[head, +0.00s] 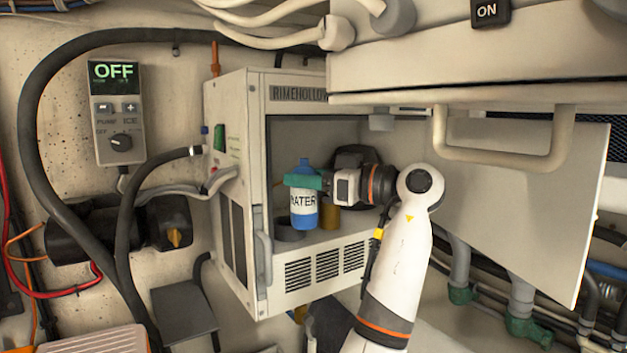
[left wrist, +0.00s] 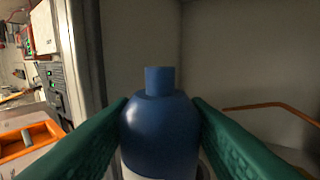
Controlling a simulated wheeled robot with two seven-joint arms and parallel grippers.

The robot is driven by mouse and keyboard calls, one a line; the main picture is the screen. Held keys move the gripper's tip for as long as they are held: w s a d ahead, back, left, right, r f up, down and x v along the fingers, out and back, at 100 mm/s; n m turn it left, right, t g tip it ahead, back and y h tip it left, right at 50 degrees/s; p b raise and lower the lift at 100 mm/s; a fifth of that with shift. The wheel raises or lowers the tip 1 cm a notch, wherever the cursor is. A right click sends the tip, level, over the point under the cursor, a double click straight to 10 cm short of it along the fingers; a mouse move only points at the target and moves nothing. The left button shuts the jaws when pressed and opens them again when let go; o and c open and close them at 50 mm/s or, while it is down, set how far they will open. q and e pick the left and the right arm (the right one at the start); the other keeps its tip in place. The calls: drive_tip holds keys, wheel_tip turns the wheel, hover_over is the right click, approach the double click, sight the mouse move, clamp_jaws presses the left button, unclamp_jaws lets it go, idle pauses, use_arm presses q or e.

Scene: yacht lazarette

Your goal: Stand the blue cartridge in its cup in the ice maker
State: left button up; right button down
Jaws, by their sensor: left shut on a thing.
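The blue cartridge (head: 304,214) has a white label reading "WATER" and is upright inside the open ice maker (head: 233,90). My left gripper (head: 303,181) has green fingers shut on the cartridge's upper part. The left wrist view shows the blue shoulder and cap of the cartridge (left wrist: 158,112) between the two fingers (left wrist: 160,125). A dark grey round cup (head: 287,231) stands on the ice maker's floor, just left of and behind the cartridge's lower end. The cartridge looks beside the cup rather than in it; its exact height above the floor is unclear. My right gripper is not in view.
A yellow-brown cylinder (head: 330,217) stands behind and right of the cartridge. A drawer or box with a pale handle (head: 503,158) overhangs the right side, above a pale flat panel (head: 540,205). A control box reading "OFF" (head: 115,112) and black hoses are at left.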

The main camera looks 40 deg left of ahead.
use_arm(q)
drive_tip(key=shift+w+a+p, duration=0.1)
drive_tip(key=shift+w+a, duration=0.15)
drive_tip(key=shift+a, duration=0.7)
drive_tip(key=shift+w+a+p, duration=0.1)
drive_tip(key=shift+w+a, duration=0.2)
drive_tip(key=shift+a, duration=0.6)
drive_tip(key=shift+w+a+p, duration=0.1)
drive_tip(key=shift+w+a, duration=0.15)
drive_tip(key=shift+a, duration=0.7)
drive_tip(key=shift+f+b, duration=1.65)
drive_tip(key=shift+f, duration=0.15)
drive_tip(key=o, duration=1.1)
drive_tip(key=shift+c, duration=0.2)
drive_tip(key=b+v, duration=0.3)
drive_tip(key=v, duration=0.9)
drive_tip(key=shift+b, duration=0.3)
